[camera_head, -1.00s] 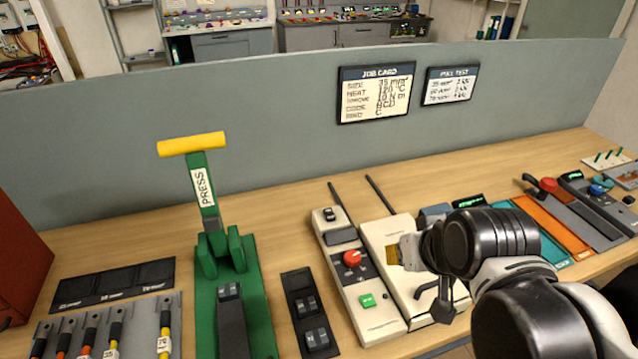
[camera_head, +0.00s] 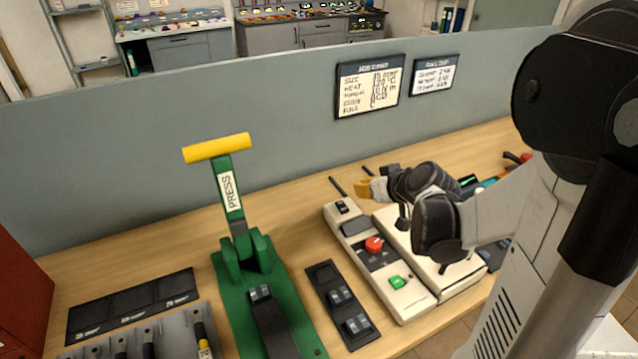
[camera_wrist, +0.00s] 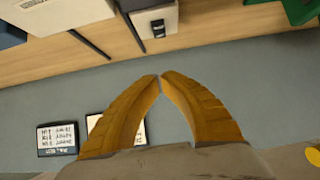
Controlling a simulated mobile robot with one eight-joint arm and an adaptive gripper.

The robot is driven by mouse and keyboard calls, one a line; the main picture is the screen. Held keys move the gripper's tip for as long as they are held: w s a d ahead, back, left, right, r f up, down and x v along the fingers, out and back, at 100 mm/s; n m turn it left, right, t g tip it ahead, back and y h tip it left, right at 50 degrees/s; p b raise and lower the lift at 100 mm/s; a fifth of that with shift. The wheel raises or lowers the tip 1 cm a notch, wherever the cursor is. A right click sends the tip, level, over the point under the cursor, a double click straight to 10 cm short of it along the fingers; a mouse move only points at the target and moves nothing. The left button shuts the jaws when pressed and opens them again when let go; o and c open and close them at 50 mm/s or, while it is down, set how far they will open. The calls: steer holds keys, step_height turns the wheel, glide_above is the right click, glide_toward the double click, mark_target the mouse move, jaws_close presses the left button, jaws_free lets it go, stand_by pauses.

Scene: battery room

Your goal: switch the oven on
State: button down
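A pale control unit (camera_head: 385,270) stands on the bench with a black rocker switch (camera_head: 344,207) at its far end, a red knob (camera_head: 374,244) and a green button (camera_head: 397,282). A wider pale box (camera_head: 452,280) stands beside it on the right; I cannot tell which is the oven. My gripper (camera_head: 362,190) has amber fingers, is empty and hovers near the far end of the control unit, just right of the switch. In the wrist view the fingertips (camera_wrist: 160,76) nearly meet and point toward the switch (camera_wrist: 158,28), with a gap between.
A green press (camera_head: 245,260) with a yellow handle stands to the left. A black tray (camera_head: 322,275) lies between press and control unit. A grey partition (camera_head: 120,170) runs behind, carrying a job card (camera_head: 370,88) and a pull test card (camera_head: 434,75). Two dark rods (camera_head: 337,186) stick out behind the units.

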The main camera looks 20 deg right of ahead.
steer(key=shift+d, duration=0.1)
steer(key=b, duration=0.4)
glide_above(343, 201)
steer(key=s, duration=0.1)
step_height(343, 201, down, 6)
steer(key=shift+r, duration=0.1)
steer(key=f, duration=0.1)
steer(key=f+b, duration=0.1)
steer(key=shift+w+f, duration=0.3)
steer(key=shift+w, duration=0.1)
steer(key=shift+w+f+b, duration=0.1)
steer(key=shift+f+b, duration=0.2)
steer(key=shift+f, duration=0.45)
